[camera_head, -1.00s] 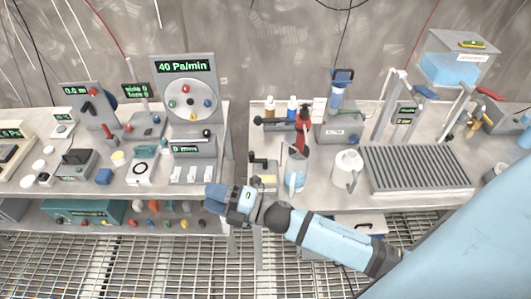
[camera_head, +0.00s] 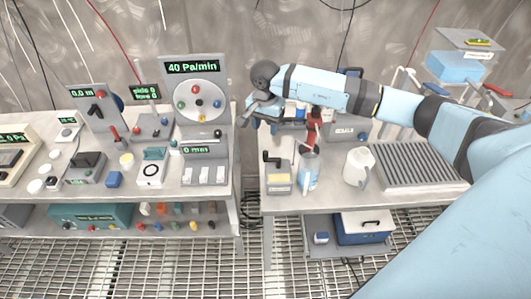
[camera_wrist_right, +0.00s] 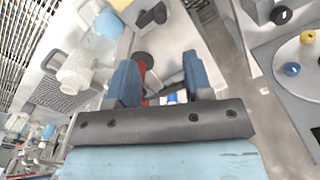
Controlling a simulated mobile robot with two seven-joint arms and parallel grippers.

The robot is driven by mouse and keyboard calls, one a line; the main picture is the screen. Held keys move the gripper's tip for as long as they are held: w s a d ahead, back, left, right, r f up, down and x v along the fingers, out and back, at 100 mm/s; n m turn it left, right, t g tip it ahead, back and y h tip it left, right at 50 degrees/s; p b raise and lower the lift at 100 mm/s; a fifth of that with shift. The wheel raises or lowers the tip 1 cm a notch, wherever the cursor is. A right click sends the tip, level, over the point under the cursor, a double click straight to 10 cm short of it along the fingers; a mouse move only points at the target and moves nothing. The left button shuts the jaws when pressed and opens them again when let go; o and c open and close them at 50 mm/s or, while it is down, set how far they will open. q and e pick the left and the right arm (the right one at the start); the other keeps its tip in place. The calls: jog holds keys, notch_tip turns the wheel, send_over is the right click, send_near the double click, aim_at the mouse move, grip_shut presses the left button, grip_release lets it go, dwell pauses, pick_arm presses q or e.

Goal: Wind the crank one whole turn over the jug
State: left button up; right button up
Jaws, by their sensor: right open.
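The red crank mechanism (camera_head: 314,124) stands on the right-hand bench, above the jug (camera_head: 308,172), a clear vessel with bluish contents. My right gripper (camera_head: 262,110) is beside the mechanism's left side, its arm passing above the bench from the right. It is open. In the right wrist view my open gripper (camera_wrist_right: 160,66) has a dark bar (camera_wrist_right: 168,80) and part of the red mechanism (camera_wrist_right: 143,76) showing between and beyond its fingers. I cannot tell whether either finger touches the bar. The jug (camera_wrist_right: 106,24) shows beyond them. The crank's handle is mostly hidden in the head view.
A small box with a black handle (camera_head: 278,180) stands left of the jug, and a white pitcher (camera_head: 357,167) stands right. A ribbed grey rack (camera_head: 415,165) is farther right. A dial panel (camera_head: 198,100) stands on the left bench, across a gap.

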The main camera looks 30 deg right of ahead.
aim_at(266, 152)
notch_tip(266, 152, down, 11)
jog(key=shift+a+f+p, duration=0.1)
jog(key=shift+p, duration=1.05)
jog(key=shift+f, duration=0.6)
grip_shut()
